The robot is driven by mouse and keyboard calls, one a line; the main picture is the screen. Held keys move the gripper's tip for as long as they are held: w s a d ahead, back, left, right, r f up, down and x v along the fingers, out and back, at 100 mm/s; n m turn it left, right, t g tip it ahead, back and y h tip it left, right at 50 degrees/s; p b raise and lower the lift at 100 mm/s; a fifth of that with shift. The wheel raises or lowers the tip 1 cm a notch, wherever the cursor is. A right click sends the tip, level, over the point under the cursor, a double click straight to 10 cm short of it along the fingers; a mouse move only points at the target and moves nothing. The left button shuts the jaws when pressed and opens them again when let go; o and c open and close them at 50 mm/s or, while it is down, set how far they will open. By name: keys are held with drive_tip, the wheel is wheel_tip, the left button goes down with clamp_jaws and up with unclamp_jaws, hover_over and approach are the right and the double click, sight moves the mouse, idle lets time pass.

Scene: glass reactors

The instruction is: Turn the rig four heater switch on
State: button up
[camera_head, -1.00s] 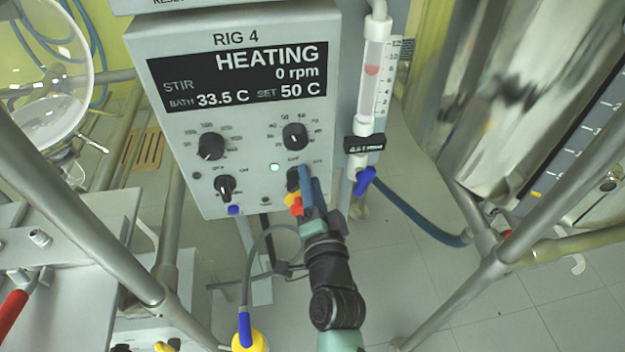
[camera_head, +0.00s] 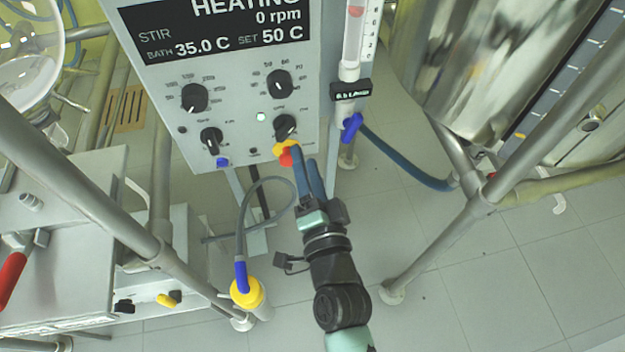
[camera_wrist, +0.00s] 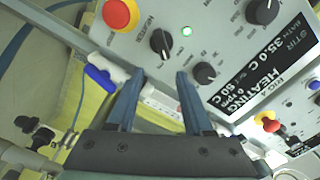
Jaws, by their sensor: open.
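The rig four control box (camera_head: 215,100) has a display reading HEATING, bath 35.0 C, set 50 C. The heater switch (camera_head: 285,127) is the black knob at its lower right; it also shows in the wrist view (camera_wrist: 162,43), labelled HEATER. Its exact pointer angle is hard to read. A green lamp (camera_head: 261,116) beside it is lit, also in the wrist view (camera_wrist: 186,31). My gripper (camera_head: 304,155) is open and empty, just below the knob and apart from it. Its two blue fingers (camera_wrist: 160,74) show nothing between them in the wrist view.
A red stop button on yellow (camera_head: 287,153) sits just below the knob, close to my fingers. Other knobs (camera_head: 194,97) share the panel. A flowmeter with a blue valve (camera_head: 352,127) stands to the right. A metal frame leg (camera_head: 470,220) crosses the right side.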

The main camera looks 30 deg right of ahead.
sight(285, 135)
drive_tip(key=shift+v, duration=2.6)
drive_tip(key=shift+o, duration=2.5)
drive_tip(key=shift+n, duration=0.5)
drive_tip(key=shift+o, duration=1)
drive_tip(key=shift+d+n+p, duration=0.15)
drive_tip(key=shift+n+p, duration=0.35)
drive_tip(key=shift+n, duration=0.6)
drive_tip(key=w+n+p, duration=0.1)
drive_tip(key=w+n, duration=0.3)
drive_tip(key=n, duration=0.2)
drive_tip(key=w+n+p, duration=0.1)
drive_tip(key=w+n, duration=0.4)
drive_tip(key=n, duration=0.2)
drive_tip(key=w+d+f+n+p, duration=0.1)
drive_tip(key=w+n, duration=0.3)
drive_tip(key=n, duration=0.2)
drive_tip(key=shift+w+d+n+p, duration=0.1)
drive_tip(key=shift+w+n+p, duration=0.1)
drive_tip(key=shift+n+p, duration=0.15)
